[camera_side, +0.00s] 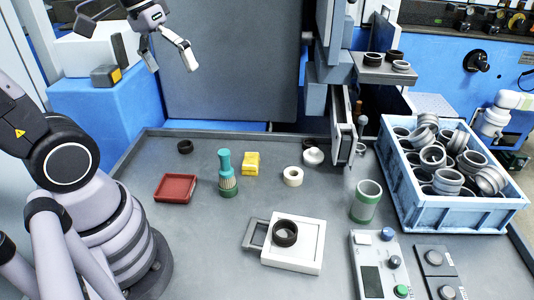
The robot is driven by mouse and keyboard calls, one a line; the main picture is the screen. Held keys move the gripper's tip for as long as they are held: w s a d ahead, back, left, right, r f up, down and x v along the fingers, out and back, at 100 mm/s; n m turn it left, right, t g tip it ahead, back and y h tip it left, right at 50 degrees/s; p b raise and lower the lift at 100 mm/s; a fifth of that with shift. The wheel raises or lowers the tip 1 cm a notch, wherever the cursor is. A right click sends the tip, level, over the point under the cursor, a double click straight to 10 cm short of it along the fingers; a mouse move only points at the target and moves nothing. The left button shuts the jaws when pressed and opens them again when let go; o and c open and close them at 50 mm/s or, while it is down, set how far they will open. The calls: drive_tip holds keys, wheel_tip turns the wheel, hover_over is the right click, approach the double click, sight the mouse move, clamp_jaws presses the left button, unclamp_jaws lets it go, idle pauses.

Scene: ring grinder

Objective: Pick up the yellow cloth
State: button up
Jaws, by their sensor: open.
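The yellow cloth (251,163) is a small folded block lying on the grey table, right of a teal-handled brush. My gripper (169,60) is at the upper left of the side view, high above and behind the table's back left edge. Its two fingers are spread apart with nothing between them. It is well away from the cloth.
A teal brush (227,174) stands close beside the cloth. A red tray (176,188), a black ring (185,147), a white ring (293,176) and a green-banded cylinder (366,202) are on the table (200,245). A blue crate (447,218) of rings stands right.

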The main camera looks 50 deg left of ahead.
drive_tip(key=w+a+f+n+h, duration=0.7)
drive_tip(key=w+a+f+n, duration=0.2)
drive_tip(key=w+f+n, duration=0.5)
drive_tip(key=n+t, duration=0.7)
drive_tip(key=n, duration=0.2)
approach(243, 158)
drive_tip(key=shift+s+a+r+h, duration=0.2)
drive_tip(key=shift+s+a+h, duration=0.2)
drive_tip(key=shift+a, duration=0.15)
drive_tip(key=shift+w+f+n, duration=0.1)
drive_tip(key=shift+f+n, duration=0.2)
drive_tip(key=shift+f, duration=0.05)
drive_tip(key=x, duration=0.8)
drive_tip(key=shift+f, duration=0.1)
drive_tip(key=shift+r+x, duration=0.2)
drive_tip(key=shift+x, duration=2.5)
drive_tip(key=shift+c, duration=0.4)
